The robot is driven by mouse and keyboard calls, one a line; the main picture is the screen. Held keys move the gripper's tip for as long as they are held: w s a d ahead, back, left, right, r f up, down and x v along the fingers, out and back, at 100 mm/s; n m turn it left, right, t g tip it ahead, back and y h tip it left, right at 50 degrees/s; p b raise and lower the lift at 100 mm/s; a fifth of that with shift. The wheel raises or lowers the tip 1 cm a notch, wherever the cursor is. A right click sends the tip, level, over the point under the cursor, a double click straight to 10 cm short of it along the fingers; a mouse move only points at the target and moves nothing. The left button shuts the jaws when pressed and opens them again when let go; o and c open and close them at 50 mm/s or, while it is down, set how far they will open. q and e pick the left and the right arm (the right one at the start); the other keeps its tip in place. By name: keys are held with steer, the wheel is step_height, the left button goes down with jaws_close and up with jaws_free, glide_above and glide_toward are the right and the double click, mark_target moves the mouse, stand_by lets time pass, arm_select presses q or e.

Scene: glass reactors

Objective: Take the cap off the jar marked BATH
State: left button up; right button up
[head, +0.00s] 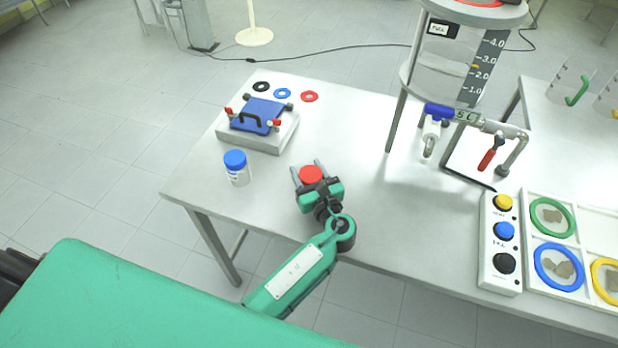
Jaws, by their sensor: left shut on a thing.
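My left gripper (309,175) reaches in from the bottom and is shut on a round red cap (311,174), with one finger on each side. It is over the front left part of the table. Whether a jar stands under the red cap is hidden by the cap and the gripper. A clear jar (238,178) with a blue cap (235,158) stands upright at the table's left edge, apart from the gripper. Its pale label is too small to read, and no BATH mark can be made out. My right gripper is not in view.
A block with a blue lid plate (258,115) and black handle stands behind. Black, blue and red rings (309,97) lie beyond it. A button box (502,242) and ring tray (558,266) are at right. A reactor stand with a valve (466,114) rises behind. The table's middle is clear.

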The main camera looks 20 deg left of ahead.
arm_select(q)
step_height(320, 180, up, 20)
steer(key=b, duration=0.1)
stand_by(0.4)
steer(key=o, duration=0.4)
steer(key=shift+c, duration=0.2)
steer(key=c, duration=0.7)
steer(key=s+a+f+m+t+h, duration=0.1)
steer(key=s+f+m+h, duration=0.1)
steer(key=s+f+h, duration=0.2)
steer(key=s+a+f+m+t+h, duration=0.1)
steer(key=s+f+m+h, duration=0.2)
steer(key=s+f, duration=0.1)
steer(key=s+a+f+m+t+h, duration=0.1)
steer(key=s+f+m+t+h, duration=0.1)
steer(key=s+f+m+h, duration=0.1)
steer(key=shift+s+a+f+h, duration=0.2)
steer(key=shift+s+f+h, duration=0.6)
steer(key=shift+s, duration=0.25)
steer(key=shift+c, duration=0.2)
